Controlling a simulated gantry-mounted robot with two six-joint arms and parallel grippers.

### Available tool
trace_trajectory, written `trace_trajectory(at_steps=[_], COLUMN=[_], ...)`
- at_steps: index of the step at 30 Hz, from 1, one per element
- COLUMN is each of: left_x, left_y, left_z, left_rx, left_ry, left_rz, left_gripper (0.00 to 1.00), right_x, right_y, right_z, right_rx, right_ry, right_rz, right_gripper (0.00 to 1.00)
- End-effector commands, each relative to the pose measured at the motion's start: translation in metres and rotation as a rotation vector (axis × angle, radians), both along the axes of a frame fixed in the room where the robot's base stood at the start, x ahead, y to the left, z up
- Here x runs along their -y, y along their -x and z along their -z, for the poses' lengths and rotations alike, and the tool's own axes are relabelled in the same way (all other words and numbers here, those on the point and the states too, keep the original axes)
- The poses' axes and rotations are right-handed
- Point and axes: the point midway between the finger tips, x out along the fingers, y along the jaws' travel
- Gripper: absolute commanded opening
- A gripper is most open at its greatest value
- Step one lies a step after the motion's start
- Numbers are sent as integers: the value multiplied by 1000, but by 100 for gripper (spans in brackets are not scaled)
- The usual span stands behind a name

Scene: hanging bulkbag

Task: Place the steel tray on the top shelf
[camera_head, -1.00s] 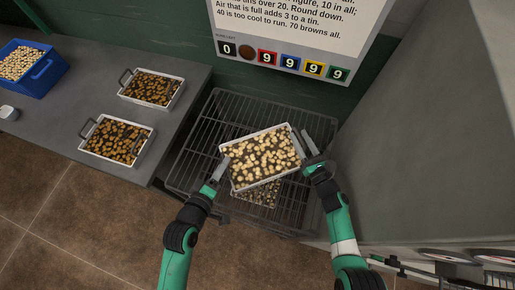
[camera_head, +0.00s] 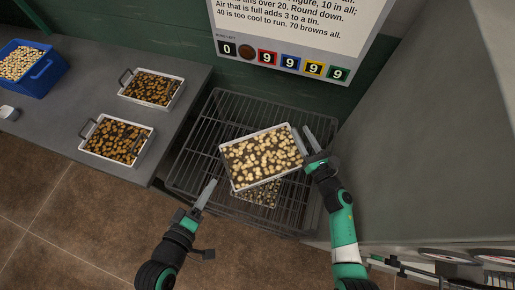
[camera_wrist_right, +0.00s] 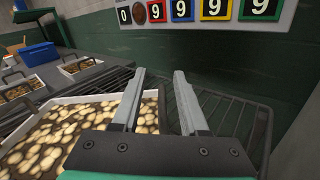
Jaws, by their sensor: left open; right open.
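A steel tray (camera_head: 262,157) full of pale round pieces rests slightly askew on the top shelf (camera_head: 205,150), a dark wire rack. It also shows in the right wrist view (camera_wrist_right: 62,138), to the left of the fingers. My left gripper (camera_head: 207,193) is open and empty, apart from the tray's near left corner. My right gripper (camera_head: 312,142) is open beside the tray's right end; in its wrist view the two fingers (camera_wrist_right: 160,100) are parted, and the tray's end handle lies close behind or at the left finger. A second tray of pale pieces (camera_head: 258,192) shows below through the wires.
Two trays of browned pieces (camera_head: 153,87) (camera_head: 117,141) stand on the grey counter (camera_head: 75,90) at left, with a blue crate (camera_head: 35,72) of pale pieces. A sign (camera_head: 300,40) hangs on the green wall behind. A large grey panel (camera_head: 430,150) bounds the right side.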

Motion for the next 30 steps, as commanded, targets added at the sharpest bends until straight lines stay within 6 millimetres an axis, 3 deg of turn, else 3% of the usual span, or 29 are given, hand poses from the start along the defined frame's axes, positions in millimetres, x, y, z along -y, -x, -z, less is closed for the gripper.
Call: trace_trajectory(at_steps=[6, 12, 30], left_x=[0, 0, 0], left_y=[0, 0, 0], left_z=[0, 0, 0], left_rx=[0, 0, 0], left_ry=[0, 0, 0], left_rz=[0, 0, 0], left_gripper=[43, 43, 43], right_x=[-1, -1, 0], right_y=[0, 0, 0], right_z=[-39, -65, -73], right_rx=[6, 5, 0], right_ry=[3, 2, -1], right_rz=[-3, -2, 0], right_gripper=[43, 43, 43])
